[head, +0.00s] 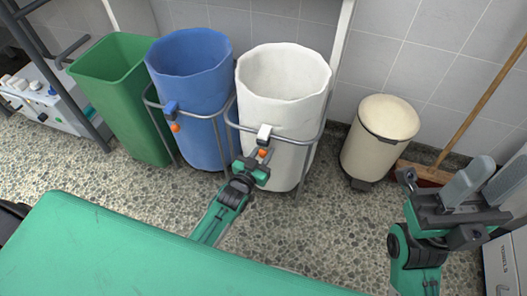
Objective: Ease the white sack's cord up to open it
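The white sack (284,82) stands upright with a wide round mouth in a grey metal hoop stand. A white cord lock (264,132) with an orange bead (263,153) below it is on its front. My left gripper (260,157) is right at the orange bead, in front of the sack. Whether its fingers are closed on the bead is too small to tell. My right gripper (484,182) is open and empty at the right, its two grey fingers apart, far from the sack.
A blue sack (192,95) with a similar lock and bead stands left of the white one. A green bin (120,90) is further left. A cream pedal bin (378,142) and a broom (485,100) stand right. A green table surface (110,255) fills the lower left.

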